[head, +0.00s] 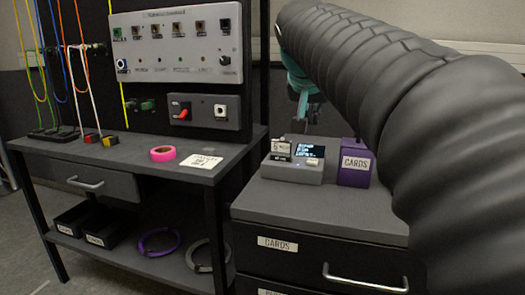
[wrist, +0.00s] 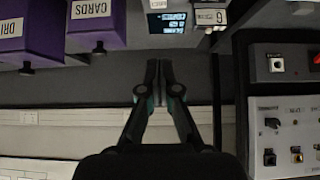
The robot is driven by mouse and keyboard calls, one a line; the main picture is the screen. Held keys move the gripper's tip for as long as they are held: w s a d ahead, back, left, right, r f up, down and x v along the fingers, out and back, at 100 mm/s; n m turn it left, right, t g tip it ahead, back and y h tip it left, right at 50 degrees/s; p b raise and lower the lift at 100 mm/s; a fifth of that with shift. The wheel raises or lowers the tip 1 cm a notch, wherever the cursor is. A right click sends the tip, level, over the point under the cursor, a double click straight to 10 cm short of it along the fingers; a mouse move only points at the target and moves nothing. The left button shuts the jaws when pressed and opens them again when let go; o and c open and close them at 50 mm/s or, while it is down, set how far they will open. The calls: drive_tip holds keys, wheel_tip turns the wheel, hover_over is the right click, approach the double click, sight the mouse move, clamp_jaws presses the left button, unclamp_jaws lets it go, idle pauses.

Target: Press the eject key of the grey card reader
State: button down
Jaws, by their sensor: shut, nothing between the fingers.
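The grey card reader (head: 292,174) sits on top of the dark cabinet, with a small lit screen (head: 310,151). A pale key (head: 313,163) is below the screen, and an upright labelled piece (head: 281,148) is at its left; I cannot read the key's marking. In the wrist view, which looks inverted, the reader's screen (wrist: 167,22) and labelled piece (wrist: 211,17) are at the top edge; most of the body is cut off. My gripper (wrist: 160,64) is shut and empty, apart from the reader. In the head view its end is partly hidden by my arm.
A purple CARDS box (head: 355,163) stands right of the reader; the wrist view shows another purple box (wrist: 25,30) beside it. At left are a bench (head: 200,172) with pink tape (head: 163,154) and a grey switch panel (head: 180,50). Open air surrounds my gripper.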

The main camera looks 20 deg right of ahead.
hover_over(312, 162)
wheel_tip(312, 162, down, 7)
drive_tip(key=shift+f, duration=0.2)
wheel_tip(312, 162, down, 2)
drive_tip(key=shift+a+f+b, duration=0.1)
drive_tip(key=shift+f+b, duration=0.1)
drive_tip(key=shift+b, duration=0.1)
drive_tip(key=shift+f, duration=0.7)
